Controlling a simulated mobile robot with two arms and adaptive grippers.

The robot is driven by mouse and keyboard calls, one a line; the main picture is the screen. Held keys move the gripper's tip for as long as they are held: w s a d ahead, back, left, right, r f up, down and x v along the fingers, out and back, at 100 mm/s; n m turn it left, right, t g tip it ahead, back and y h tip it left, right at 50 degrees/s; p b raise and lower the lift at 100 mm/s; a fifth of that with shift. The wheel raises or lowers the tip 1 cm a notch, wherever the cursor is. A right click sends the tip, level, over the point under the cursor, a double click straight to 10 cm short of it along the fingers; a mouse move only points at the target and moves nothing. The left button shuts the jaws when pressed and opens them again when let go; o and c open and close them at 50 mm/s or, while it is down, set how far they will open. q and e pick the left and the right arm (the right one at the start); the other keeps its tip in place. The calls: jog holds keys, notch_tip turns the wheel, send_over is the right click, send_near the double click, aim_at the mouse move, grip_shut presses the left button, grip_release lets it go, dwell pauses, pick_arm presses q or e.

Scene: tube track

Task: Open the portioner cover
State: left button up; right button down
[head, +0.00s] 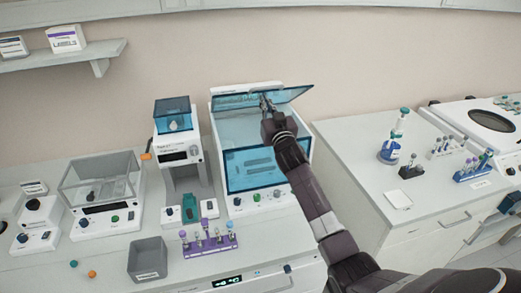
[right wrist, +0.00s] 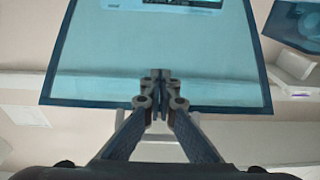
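The portioner (head: 219,148) is a large white box at the middle of the bench, with a blue see-through front pane (head: 253,168). Its blue see-through cover (head: 291,94) is tilted up at the top, so the inside shows beneath it. My right gripper (head: 266,102) is at the near edge of the raised cover. In the right wrist view the cover (right wrist: 100,65) fills the upper middle, and the gripper (right wrist: 160,88) has its fingers drawn together at the cover's edge, apparently pinching it. The exact contact is hard to see. My left gripper is not in view.
A white device with a blue top (head: 172,113) stands close left of the portioner, and a clear-sided balance (head: 100,180) further left. A purple tube rack (head: 209,243) and a grey bin (head: 147,260) stand in front. The right counter (head: 350,140) holds tube racks.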

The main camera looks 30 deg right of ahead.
jog(key=shift+w+r, duration=0.15)
jog(key=shift+r, duration=0.05)
jog(key=shift+f+b+x, duration=0.2)
jog(key=shift+b+x, duration=0.5)
jog(key=shift+x, duration=0.2)
jog(key=shift+f+b+x, duration=0.25)
jog(key=shift+b+x, duration=0.4)
jog(key=shift+x, duration=0.25)
jog(key=b+x, duration=0.3)
jog(key=x, duration=0.1)
jog(key=shift+d+f, duration=0.1)
jog(key=shift+f, duration=0.1)
jog(key=shift+w+r, duration=0.1)
jog(key=shift+w, duration=0.2)
